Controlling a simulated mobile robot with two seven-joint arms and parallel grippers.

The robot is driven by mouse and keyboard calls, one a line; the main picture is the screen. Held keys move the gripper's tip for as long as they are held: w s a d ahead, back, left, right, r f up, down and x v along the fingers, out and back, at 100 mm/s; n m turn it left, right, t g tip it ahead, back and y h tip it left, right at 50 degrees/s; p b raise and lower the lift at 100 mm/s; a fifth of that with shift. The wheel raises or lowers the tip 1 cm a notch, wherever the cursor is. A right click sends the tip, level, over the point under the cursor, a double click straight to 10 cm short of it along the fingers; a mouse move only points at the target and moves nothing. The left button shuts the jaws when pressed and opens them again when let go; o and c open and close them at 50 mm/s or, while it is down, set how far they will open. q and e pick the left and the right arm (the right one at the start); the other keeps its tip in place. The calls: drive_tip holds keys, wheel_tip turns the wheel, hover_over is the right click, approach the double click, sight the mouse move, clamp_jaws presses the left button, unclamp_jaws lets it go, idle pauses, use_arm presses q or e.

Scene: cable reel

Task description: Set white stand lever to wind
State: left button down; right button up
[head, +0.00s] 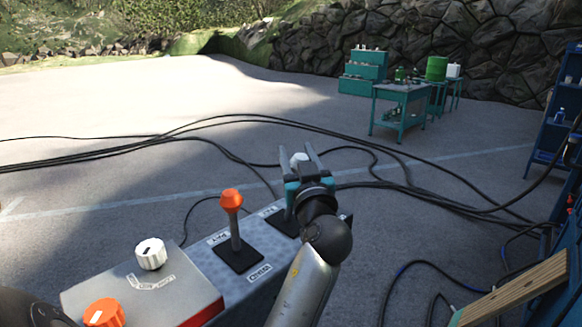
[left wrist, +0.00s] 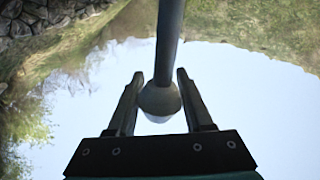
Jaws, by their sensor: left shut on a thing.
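The white stand lever has a pale knob (head: 299,159), seen between the fingers of my left gripper (head: 297,150). My left gripper is shut on it. In the left wrist view the lever's grey rod (left wrist: 169,45) comes down from the top, and its round knob (left wrist: 160,99) sits between the two fingers (left wrist: 160,74). In the head view my gripper and arm hide most of the rod and part of its dark base plate (head: 281,222). The small label by that plate is too small to read surely. My right gripper is not in view.
An orange-topped lever (head: 232,200) stands just left on the same grey console (head: 212,243). A box with a white knob (head: 150,254) and an orange knob (head: 103,312) is nearer. Black cables (head: 215,122) cross the ground. A green workbench (head: 402,90) stands far back.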

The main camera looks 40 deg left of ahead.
use_arm(q)
drive_tip(key=shift+s+d+f+m+t+y+b, duration=0.15)
drive_tip(key=shift+d+m+t+b, duration=0.3)
drive_tip(key=shift+b, duration=0.65)
drive_tip(key=shift+w+d+f+m+t+y+b, duration=0.2)
drive_tip(key=shift+d+b, duration=0.45)
drive_tip(key=shift+b, duration=0.45)
drive_tip(key=shift+d+r+b, duration=0.15)
drive_tip(key=shift+d+b, duration=0.1)
drive_tip(key=shift+b, duration=0.2)
drive_tip(key=shift+c, duration=1.5)
unclamp_jaws()
